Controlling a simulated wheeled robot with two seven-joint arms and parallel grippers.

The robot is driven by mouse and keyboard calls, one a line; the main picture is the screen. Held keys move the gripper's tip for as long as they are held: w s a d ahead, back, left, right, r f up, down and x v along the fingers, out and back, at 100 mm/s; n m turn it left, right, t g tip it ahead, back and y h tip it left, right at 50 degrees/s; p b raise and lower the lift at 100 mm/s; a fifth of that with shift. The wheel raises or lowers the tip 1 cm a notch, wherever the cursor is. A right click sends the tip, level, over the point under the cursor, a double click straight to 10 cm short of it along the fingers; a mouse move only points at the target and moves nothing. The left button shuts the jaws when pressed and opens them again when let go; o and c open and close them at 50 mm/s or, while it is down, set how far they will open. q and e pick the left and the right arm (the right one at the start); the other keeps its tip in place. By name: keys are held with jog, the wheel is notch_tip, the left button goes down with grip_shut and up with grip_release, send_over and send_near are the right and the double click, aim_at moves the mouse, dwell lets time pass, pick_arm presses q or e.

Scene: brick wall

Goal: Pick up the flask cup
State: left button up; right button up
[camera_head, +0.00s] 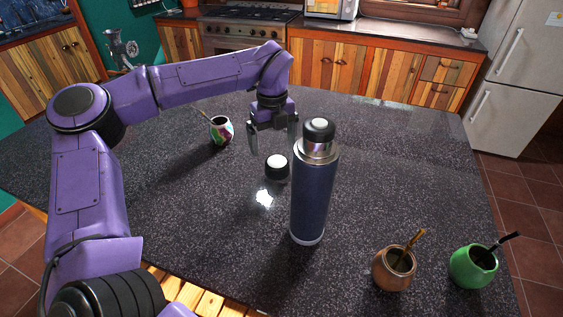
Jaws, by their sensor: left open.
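The flask cup (277,171) looks to be the small black cup with a white top face, standing on the dark speckled table. A tall blue flask (311,200) with a silver neck and black stopper stands upright just to its right and nearer to me. My left gripper (273,146) points down with its two fingers apart. In the picture it is just above and behind the cup, with nothing between the fingers. I cannot tell whether a finger touches the cup. My right gripper is out of view.
A patterned mate gourd (220,130) with a straw stands left of the gripper. A brown gourd (393,269) and a green gourd (473,267), each with a straw, stand at the front right.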

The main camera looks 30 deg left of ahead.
aim_at(277, 161)
pick_arm(q)
jog(key=f, duration=0.2)
jog(key=f+p, duration=0.1)
jog(key=f, duration=0.1)
jog(key=d+f+p, duration=0.1)
jog(key=f, duration=0.1)
jog(key=shift+f, duration=0.5)
jog(key=c, duration=1)
